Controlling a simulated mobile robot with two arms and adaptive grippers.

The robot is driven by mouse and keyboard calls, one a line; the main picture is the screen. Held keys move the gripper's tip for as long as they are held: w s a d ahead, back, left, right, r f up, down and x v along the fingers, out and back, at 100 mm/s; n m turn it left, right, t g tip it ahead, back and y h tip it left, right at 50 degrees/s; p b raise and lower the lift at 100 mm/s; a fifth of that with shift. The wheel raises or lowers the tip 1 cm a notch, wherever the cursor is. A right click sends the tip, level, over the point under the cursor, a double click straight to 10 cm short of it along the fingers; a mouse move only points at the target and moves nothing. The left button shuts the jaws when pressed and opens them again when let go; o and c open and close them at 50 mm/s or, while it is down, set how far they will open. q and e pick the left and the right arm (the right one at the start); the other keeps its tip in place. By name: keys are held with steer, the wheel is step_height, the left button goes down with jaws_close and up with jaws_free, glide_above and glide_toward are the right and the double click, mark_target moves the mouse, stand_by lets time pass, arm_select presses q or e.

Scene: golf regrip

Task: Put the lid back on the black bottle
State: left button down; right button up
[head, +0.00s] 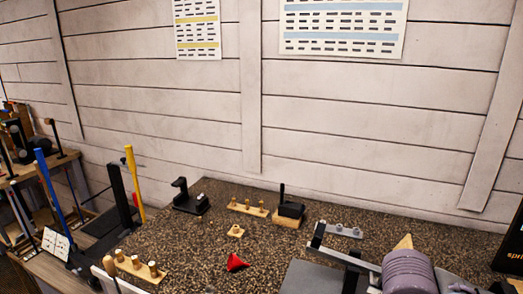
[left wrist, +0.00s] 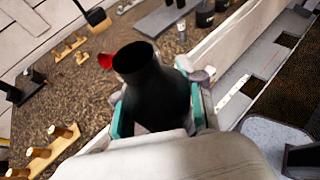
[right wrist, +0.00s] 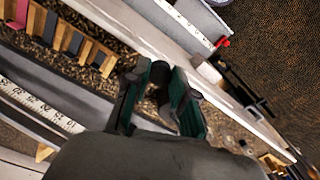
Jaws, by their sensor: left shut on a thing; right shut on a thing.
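The black bottle (left wrist: 150,88) is in my left gripper (left wrist: 158,108), whose teal-lined fingers press on both of its sides. The bottle's wide mouth faces away from the wrist, and no lid shows on it. In the right wrist view, my right gripper (right wrist: 159,78) has its fingers close together on a small dark piece (right wrist: 159,73). This piece looks like the black lid, but shadow and the fingers hide most of it. Neither gripper can be made out in the head view, so the distance between bottle and lid cannot be told.
The speckled bench (head: 205,258) carries a red funnel (head: 236,262), wooden peg blocks (head: 247,207) and a black stand (head: 190,197). A grey-purple ribbed object (head: 408,272) is at the front right. In the right wrist view, a ruler strip (right wrist: 40,108) and a wooden rack (right wrist: 85,45) lie at the left.

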arm_select(q)
steer(key=shift+d, duration=0.1)
steer(key=w+d+f+m+g+h, duration=0.1)
steer(key=d+m+g, duration=0.3)
steer(key=d, duration=0.3)
steer(key=w+d+f+m+g+h, duration=0.1)
steer(key=d+m+g, duration=0.3)
steer(key=d, duration=0.2)
steer(key=shift+d+g+h, duration=0.3)
steer(key=shift+d+g, duration=0.1)
arm_select(e)
steer(key=w+a+r+n, duration=0.2)
steer(key=a+r, duration=0.6)
steer(key=a, duration=0.5)
steer(key=w+a+r+n, duration=0.3)
steer(key=a+r, duration=0.4)
steer(key=a, duration=0.6)
steer(key=shift+w+a+r, duration=0.15)
steer(key=shift+w+r, duration=0.2)
steer(key=shift+w, duration=0.25)
